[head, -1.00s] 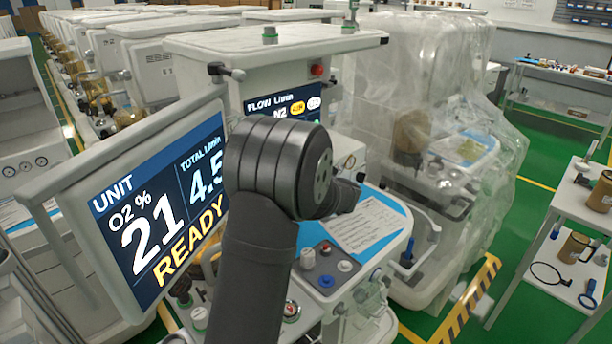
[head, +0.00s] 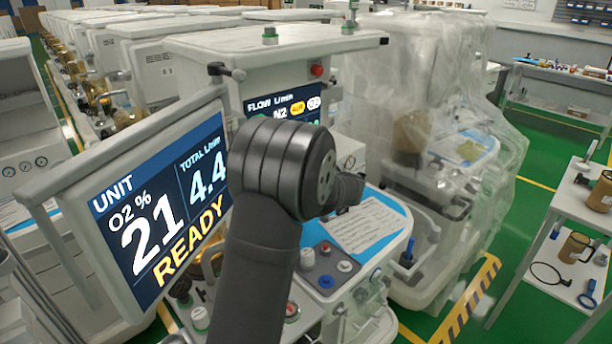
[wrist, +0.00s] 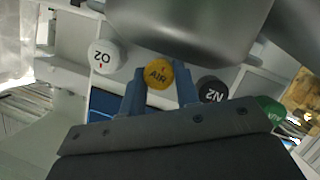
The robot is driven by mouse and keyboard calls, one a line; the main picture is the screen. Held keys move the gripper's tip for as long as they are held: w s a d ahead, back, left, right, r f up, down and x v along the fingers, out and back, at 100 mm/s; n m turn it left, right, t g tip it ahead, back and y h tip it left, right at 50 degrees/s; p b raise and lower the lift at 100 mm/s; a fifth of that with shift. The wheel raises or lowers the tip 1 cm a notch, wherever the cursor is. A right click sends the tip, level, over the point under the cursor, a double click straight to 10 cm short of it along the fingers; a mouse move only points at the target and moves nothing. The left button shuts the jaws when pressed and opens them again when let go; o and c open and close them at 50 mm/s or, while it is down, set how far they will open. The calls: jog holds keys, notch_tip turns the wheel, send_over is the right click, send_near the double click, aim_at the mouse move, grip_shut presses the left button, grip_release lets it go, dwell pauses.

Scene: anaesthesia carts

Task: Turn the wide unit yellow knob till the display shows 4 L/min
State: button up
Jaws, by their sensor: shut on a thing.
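The yellow knob marked AIR (wrist: 158,75) sits between the fingertips of my gripper (wrist: 160,84) in the wrist view. The gripper is shut on it. In the head view the knob and fingertips are hidden behind my arm. The unit's large tilted display (head: 165,208) reads O2 21 %, total 4.4 L/min and READY. A smaller FLOW L/min screen (head: 283,101) behind it is partly covered by my arm, with a yellow label lit on it.
In the wrist view a white O2 knob (wrist: 103,55) is left of the yellow one. A black N2 knob (wrist: 211,90) and a green knob (wrist: 270,111) are to the right. A plastic-covered unit (head: 425,130) stands close by on the right in the head view.

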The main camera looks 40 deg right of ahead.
jog(key=shift+m+y, duration=0.3)
jog(key=shift+m, duration=0.2)
jog(key=o, duration=1)
